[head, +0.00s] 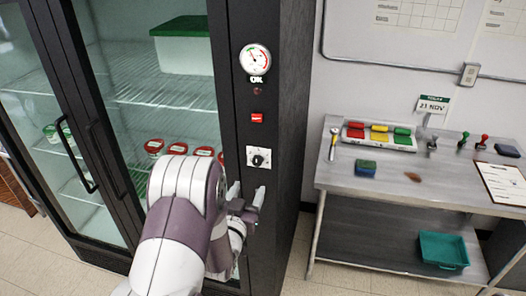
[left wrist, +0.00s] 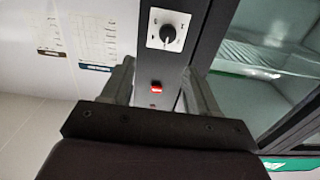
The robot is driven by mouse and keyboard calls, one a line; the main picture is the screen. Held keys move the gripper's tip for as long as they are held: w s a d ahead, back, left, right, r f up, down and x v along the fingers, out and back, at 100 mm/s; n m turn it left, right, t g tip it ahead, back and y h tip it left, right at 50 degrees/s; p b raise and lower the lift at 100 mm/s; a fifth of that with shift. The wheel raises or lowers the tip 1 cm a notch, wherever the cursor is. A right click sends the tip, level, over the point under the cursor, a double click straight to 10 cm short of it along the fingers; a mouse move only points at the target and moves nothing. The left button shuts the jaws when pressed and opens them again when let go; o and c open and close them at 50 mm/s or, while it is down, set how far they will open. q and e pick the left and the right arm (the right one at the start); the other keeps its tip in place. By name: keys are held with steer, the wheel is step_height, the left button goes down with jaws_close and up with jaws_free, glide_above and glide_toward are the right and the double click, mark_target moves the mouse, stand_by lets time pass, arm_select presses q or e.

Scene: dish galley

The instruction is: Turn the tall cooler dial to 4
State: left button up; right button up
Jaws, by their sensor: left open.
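The tall cooler (head: 285,110) stands at the left with a dark frame and glass doors. Its dial (head: 259,157) is a black knob on a white square plate, low on the front post; the marks are too small to read. The dial also shows at the top of the left wrist view (left wrist: 167,33). My left gripper (head: 246,193) is open and empty, just below the dial in the head view and apart from it. Both fingers show spread in the left wrist view (left wrist: 160,68). My right gripper is out of view.
Above the dial are a red switch (head: 257,117) and a round gauge (head: 255,59). The cooler's door handles (head: 77,155) are to the left. A steel table (head: 340,178) with stamps, a clipboard and colored blocks stands at the right.

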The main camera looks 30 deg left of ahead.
mark_target(257, 162)
arm_select(q)
steer(key=p+x, duration=0.1)
steer(key=x, duration=0.2)
steer(key=a+p+x, duration=0.1)
steer(key=x, duration=0.1)
steer(key=a+p+x, duration=0.1)
steer(key=x, duration=0.2)
steer(key=shift+f, duration=0.15)
steer(key=w, duration=0.2)
steer(key=shift+w+p, duration=0.35)
steer(key=shift+p, duration=0.05)
steer(key=shift+w+d, duration=0.25)
steer(key=shift+w, duration=0.1)
steer(key=shift+s+a+f, duration=0.1)
steer(key=shift+s+a, duration=0.05)
steer(key=shift+a, duration=0.3)
steer(key=shift+c, duration=1.3)
steer(key=c, duration=0.8)
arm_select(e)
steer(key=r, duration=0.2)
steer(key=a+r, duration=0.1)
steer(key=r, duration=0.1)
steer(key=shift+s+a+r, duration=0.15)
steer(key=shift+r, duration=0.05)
